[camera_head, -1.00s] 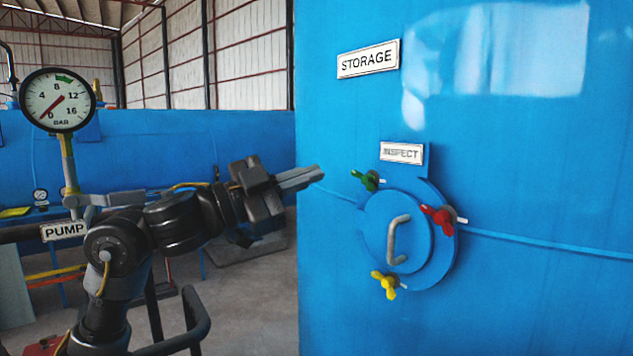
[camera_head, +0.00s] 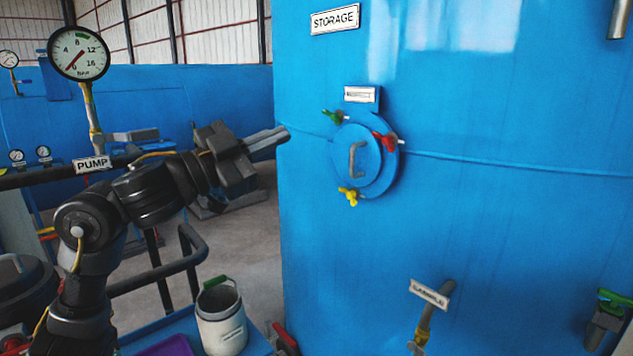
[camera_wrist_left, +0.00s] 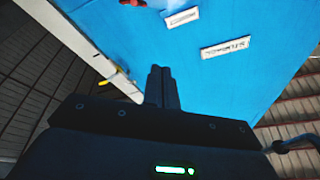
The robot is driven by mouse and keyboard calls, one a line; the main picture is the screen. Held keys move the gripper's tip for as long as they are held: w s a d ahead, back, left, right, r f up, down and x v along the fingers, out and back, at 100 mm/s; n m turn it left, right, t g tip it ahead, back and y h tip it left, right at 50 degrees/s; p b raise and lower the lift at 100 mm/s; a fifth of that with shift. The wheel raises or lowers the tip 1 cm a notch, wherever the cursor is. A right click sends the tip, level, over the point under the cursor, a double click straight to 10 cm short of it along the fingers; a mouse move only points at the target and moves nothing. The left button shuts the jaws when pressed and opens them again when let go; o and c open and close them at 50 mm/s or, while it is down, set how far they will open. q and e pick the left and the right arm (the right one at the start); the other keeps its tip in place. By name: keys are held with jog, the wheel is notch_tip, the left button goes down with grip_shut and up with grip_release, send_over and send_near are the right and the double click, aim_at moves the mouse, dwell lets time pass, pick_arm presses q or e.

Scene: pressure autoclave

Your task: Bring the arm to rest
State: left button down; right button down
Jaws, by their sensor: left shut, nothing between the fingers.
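My left arm comes in from the left in the head view, bent at the elbow. My left gripper (camera_head: 268,140) is shut and empty, its fingers pointing right in front of the edge of the blue storage tank (camera_head: 480,240). It stands to the left of the round inspection hatch (camera_head: 366,158), apart from its green, red and yellow wing nuts. The left wrist view shows the shut fingers (camera_wrist_left: 160,85) with the blue tank beyond them. My right gripper is not in view.
A pressure gauge (camera_head: 79,53) stands above the PUMP sign (camera_head: 91,163) at left. A white bucket (camera_head: 221,318) stands on a blue surface below my arm, near a dark handrail (camera_head: 165,270). A labelled valve (camera_head: 430,296) and a green-handled one (camera_head: 610,302) are at lower right.

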pick_arm(q)
jog(key=a+f+n+t+y, duration=0.1)
jog(key=a+f+n+y, duration=0.25)
jog(key=f, duration=0.75)
jog(key=a+f+n+t+y, duration=0.15)
jog(key=f+n+y, duration=0.35)
jog(key=f, duration=0.7)
jog(key=a+f+n+t+y, duration=0.1)
jog(key=a+f+n+y, duration=0.25)
jog(key=f, duration=0.75)
jog(key=s+a+f+n+g+y, duration=0.2)
jog(key=s+f, duration=0.3)
jog(key=f, duration=0.3)
jog(key=s+a+f+n+g+y, duration=0.1)
jog(key=s+a+f+g+y, duration=0.15)
jog(key=s+f, duration=0.45)
jog(key=s+a+f+n+g+y, duration=0.15)
jog(key=s+f+g, duration=0.35)
jog(key=s, duration=0.5)
jog(key=s+a+f+g, duration=0.25)
jog(key=s+f, duration=0.45)
jog(key=s, duration=0.4)
notch_tip(320, 180, down, 23)
jog(key=s+a+f+g, duration=0.2)
jog(key=s+a+f, duration=0.1)
jog(key=s+f, duration=1.4)
jog(key=shift+f, duration=0.8)
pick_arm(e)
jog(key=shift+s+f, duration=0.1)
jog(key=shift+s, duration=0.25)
